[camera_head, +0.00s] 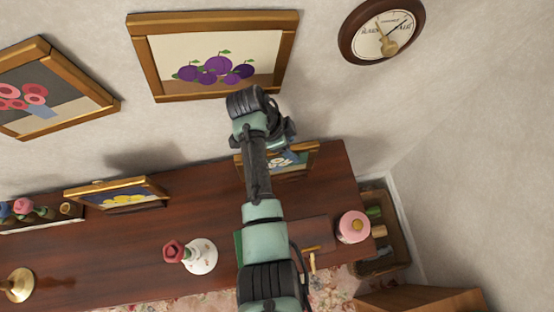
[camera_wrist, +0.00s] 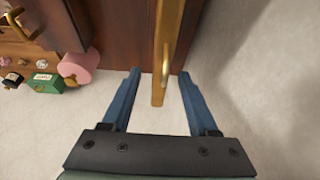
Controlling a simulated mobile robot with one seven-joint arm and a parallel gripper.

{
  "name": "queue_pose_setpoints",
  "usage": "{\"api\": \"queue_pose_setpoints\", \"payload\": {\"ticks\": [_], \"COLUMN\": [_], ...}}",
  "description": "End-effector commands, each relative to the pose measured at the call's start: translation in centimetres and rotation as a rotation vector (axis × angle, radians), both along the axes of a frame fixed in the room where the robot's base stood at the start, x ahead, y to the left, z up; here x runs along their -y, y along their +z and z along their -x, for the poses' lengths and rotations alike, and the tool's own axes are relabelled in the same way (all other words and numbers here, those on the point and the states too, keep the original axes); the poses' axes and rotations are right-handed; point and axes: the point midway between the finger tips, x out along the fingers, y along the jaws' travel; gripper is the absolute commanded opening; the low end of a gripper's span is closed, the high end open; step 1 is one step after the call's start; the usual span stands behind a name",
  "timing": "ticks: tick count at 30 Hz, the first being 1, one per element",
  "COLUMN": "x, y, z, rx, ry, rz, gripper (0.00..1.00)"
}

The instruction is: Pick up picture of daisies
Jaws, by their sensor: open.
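The picture of daisies (camera_head: 300,160) is a small gold-framed picture with white flowers, standing on the dark wooden table near the wall. My arm hides its left part in the head view. In the wrist view its gold frame (camera_wrist: 167,45) shows nearly edge-on, with its near end between my two blue fingers. My gripper (camera_wrist: 160,72) is open, with one finger on each side of the frame. Gaps show on both sides, and no firm contact is visible. In the head view the fingers are hidden behind my wrist.
The dark table (camera_head: 120,250) holds a yellow-flower picture (camera_head: 125,193), a white vase with a red flower (camera_head: 200,257) and a pink round container (camera_head: 353,226). The plum picture (camera_head: 215,60), poppy picture (camera_head: 50,90) and clock (camera_head: 382,30) hang on the wall. A crate (camera_head: 385,235) stands right.

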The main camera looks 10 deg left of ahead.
Motion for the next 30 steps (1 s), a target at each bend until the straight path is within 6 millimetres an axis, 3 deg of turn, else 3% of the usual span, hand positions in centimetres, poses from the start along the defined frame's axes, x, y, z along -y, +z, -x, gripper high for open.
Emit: {"api": "queue_pose_setpoints", "payload": {"ticks": [6, 16, 30], "x": [0.02, 0.02, 0.0], "y": [-0.04, -0.01, 0.86], "z": [-0.03, -0.03, -0.16], "rx": [0.001, 0.0, 0.004], "ry": [0.0, 0.0, 0.001], "rz": [0.0, 0.0, 0.0], "gripper": [0.58, 0.0, 0.0]}}
